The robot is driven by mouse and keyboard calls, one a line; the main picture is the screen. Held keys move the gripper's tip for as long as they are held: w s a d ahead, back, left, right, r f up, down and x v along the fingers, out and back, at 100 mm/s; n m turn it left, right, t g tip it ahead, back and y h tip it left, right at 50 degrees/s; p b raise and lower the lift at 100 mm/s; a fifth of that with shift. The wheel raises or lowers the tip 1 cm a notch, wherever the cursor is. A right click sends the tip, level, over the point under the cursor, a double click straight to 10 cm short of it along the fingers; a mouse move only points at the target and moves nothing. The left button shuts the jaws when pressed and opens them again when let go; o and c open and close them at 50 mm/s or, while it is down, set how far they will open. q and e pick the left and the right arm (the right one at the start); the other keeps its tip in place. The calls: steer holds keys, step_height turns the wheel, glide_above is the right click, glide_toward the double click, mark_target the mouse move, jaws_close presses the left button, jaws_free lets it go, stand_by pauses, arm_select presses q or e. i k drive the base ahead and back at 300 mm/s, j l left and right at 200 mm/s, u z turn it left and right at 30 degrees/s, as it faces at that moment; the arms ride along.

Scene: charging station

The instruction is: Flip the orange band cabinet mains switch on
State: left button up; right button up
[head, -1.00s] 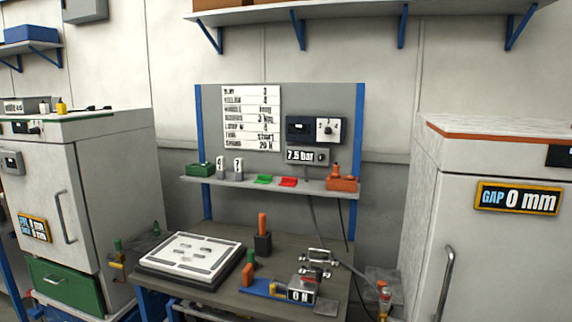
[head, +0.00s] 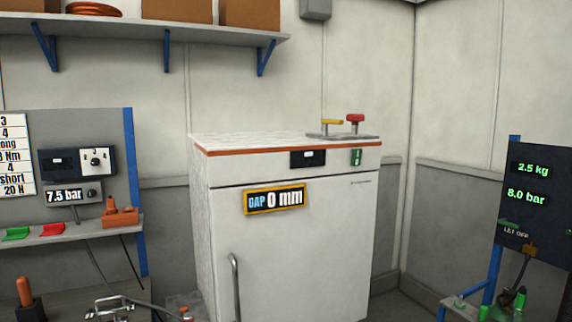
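The orange band cabinet (head: 290,230) is a white cabinet with an orange stripe under its top edge, in the middle of the head view. A small green switch (head: 356,157) with a pale marking sits at the right end of its upper front strip. It is too small to tell its position. A black display (head: 309,159) is left of the switch; its reading cannot be made out. Neither of my grippers is in view.
A yellow and a red handle stand on a plate (head: 343,136) on the cabinet top. At left is the workbench with its back panel (head: 85,190) and shelf. At right is a dark panel (head: 535,200) reading 2.5 kg and 8.0 bar. The cabinet front looks unobstructed.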

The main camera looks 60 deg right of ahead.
mark_target(356, 157)
steer(key=z, duration=2.25)
steer(key=i+l, duration=0.1)
steer(key=i, duration=1.6)
